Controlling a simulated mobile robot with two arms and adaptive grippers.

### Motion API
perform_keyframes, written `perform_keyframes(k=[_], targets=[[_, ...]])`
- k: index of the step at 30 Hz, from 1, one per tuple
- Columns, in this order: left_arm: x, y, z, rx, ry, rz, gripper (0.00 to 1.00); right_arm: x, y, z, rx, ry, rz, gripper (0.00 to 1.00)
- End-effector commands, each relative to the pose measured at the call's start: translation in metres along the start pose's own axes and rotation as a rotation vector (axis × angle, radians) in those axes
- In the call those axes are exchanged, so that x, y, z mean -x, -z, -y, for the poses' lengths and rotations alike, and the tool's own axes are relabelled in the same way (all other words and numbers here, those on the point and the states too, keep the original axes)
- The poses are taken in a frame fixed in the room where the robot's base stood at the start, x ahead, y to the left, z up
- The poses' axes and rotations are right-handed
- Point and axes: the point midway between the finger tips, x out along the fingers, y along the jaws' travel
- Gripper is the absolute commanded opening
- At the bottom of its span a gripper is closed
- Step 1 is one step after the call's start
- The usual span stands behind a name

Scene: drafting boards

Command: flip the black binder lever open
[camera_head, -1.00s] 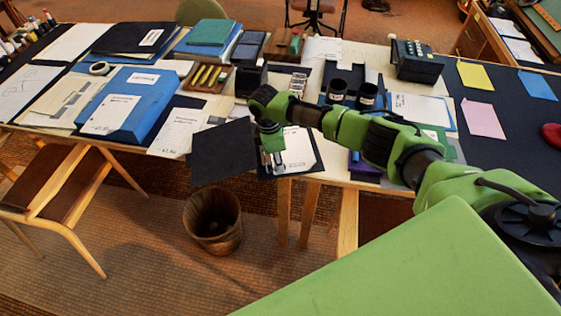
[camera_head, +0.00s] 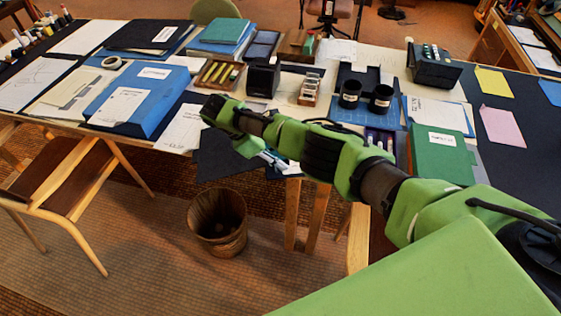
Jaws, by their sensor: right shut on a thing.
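The black binder (camera_head: 218,155) lies open at the near edge of the table, its left cover sticking out past the edge. My right arm crosses over it and hides most of its right half and inside. My right gripper (camera_head: 275,162) is low over the binder, tilted with its fingers pointing right. It is shut on the black binder lever, which is too small and covered to make out. My left gripper is not in view.
A blue binder (camera_head: 118,107) lies left of the black one. Two black cups (camera_head: 365,95) stand on a blue mat behind my arm, with a green folder (camera_head: 440,155) to the right. A waste bin (camera_head: 217,220) and a chair (camera_head: 65,185) stand in front.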

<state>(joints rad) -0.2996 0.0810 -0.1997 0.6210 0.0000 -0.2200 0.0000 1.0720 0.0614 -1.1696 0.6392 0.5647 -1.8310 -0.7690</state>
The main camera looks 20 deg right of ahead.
Motion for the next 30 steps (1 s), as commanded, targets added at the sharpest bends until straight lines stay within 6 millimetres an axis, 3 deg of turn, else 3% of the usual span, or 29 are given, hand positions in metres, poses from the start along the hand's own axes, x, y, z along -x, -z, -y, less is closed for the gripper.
perform_keyframes(k=[8,9,11,23,30], targets=[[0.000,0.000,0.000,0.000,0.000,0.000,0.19,0.000,0.000,0.000,0.001,-0.001,0.000,0.00],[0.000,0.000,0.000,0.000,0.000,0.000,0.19,0.000,0.000,0.000,0.001,-0.001,0.000,0.19],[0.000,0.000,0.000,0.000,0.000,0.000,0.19,0.000,0.000,0.000,0.001,0.000,0.000,0.33],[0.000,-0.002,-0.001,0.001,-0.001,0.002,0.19,0.004,0.000,0.000,0.001,-0.001,-0.002,0.33],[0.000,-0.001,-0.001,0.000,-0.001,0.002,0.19,0.044,0.001,-0.001,0.001,-0.002,-0.004,0.33]])
